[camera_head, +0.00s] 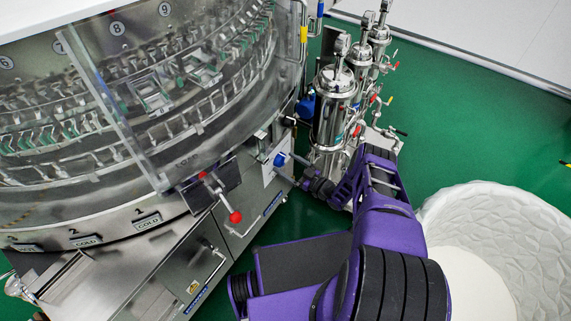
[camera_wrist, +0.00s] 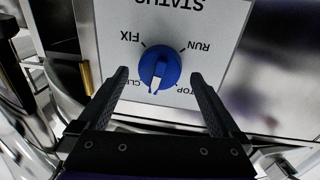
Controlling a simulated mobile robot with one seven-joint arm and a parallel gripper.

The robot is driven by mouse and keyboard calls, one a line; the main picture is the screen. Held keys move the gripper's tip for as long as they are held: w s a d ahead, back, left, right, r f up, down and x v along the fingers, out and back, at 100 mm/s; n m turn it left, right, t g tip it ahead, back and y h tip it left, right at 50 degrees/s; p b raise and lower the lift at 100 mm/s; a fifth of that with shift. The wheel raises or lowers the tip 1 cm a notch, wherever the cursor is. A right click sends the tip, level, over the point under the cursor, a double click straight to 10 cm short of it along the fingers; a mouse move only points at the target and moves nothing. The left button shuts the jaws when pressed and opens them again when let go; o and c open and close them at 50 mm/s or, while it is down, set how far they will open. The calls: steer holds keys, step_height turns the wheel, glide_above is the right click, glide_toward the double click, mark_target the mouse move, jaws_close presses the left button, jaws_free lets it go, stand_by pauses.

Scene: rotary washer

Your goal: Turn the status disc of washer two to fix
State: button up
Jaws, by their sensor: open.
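The status disc (camera_wrist: 161,68) is a round blue knob with a white pointer mark, on a pale panel headed STATUS. The lettering is upside down in the wrist view. FIX is upper left of the knob, RUN upper right, STOP lower right; a label starting CL at lower left is partly hidden. The white mark points down and slightly left, between CL and STOP. In the head view the blue knob (camera_head: 280,160) is small on the machine's side. My gripper (camera_wrist: 159,78) is open, its fingers apart on either side of the knob; contact is unclear. It also faces the panel in the head view (camera_head: 296,168).
The large steel rotary washer (camera_head: 110,215) fills the left. A red-ended lever (camera_head: 235,217) sticks out left of the panel. Steel cylinders (camera_head: 333,110) with valves stand close behind my gripper. A white round tub (camera_head: 510,240) is at right. Green floor is free at upper right.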

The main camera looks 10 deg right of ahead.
steer(key=shift+w+a, duration=0.3)
steer(key=shift+w, duration=0.15)
steer(key=c, duration=1.3)
steer(key=shift+c, duration=0.2)
